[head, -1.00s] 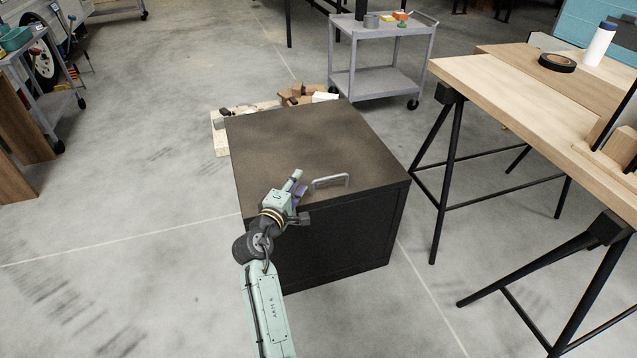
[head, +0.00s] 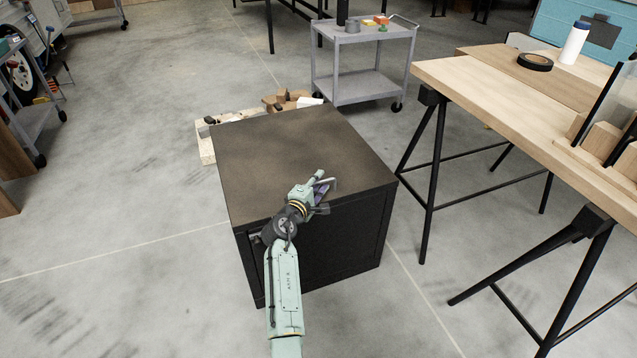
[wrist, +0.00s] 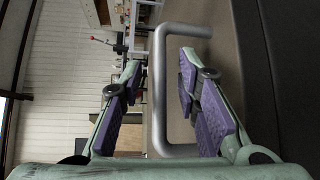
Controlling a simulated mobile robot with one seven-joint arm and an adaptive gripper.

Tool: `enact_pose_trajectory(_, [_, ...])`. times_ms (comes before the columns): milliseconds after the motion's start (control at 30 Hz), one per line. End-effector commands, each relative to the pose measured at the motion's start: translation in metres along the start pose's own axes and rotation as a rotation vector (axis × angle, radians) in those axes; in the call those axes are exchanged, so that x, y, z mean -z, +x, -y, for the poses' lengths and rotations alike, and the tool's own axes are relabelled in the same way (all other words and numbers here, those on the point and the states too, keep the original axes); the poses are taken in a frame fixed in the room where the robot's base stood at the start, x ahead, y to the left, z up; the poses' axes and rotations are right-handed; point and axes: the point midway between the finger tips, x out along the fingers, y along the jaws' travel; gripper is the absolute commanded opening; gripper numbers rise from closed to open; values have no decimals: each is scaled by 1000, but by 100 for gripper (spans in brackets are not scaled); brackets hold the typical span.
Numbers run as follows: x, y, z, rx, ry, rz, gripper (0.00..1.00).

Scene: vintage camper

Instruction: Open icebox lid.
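The icebox (head: 290,150) is a dark box with a flat brown-black lid (head: 275,145), which lies shut. A grey metal bar handle (head: 331,181) sits near the lid's front edge, partly hidden behind my gripper in the head view. My gripper (head: 318,188) is at the front edge of the lid, right by the handle. In the wrist view my gripper (wrist: 159,68) is open, with purple pads on both fingers. The handle (wrist: 159,95) shows between the two fingers, with a gap visible on the right side; whether the left pad touches it I cannot tell.
A wooden workbench (head: 480,85) on black trestles stands to the right, with a black tape roll (head: 535,62) on it. A grey cart (head: 362,85) stands behind the icebox. Wood pieces (head: 285,98) lie behind the lid's far edge.

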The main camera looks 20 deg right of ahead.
Motion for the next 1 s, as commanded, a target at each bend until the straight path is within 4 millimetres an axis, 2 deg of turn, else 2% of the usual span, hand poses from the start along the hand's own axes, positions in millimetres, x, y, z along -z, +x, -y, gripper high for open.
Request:
enact_pose_trajectory(267, [0,1,0,-1,0,0,29])
enact_pose_trajectory(700, [0,1,0,-1,0,0,0])
enact_pose_trajectory(1000, [0,1,0,-1,0,0,0])
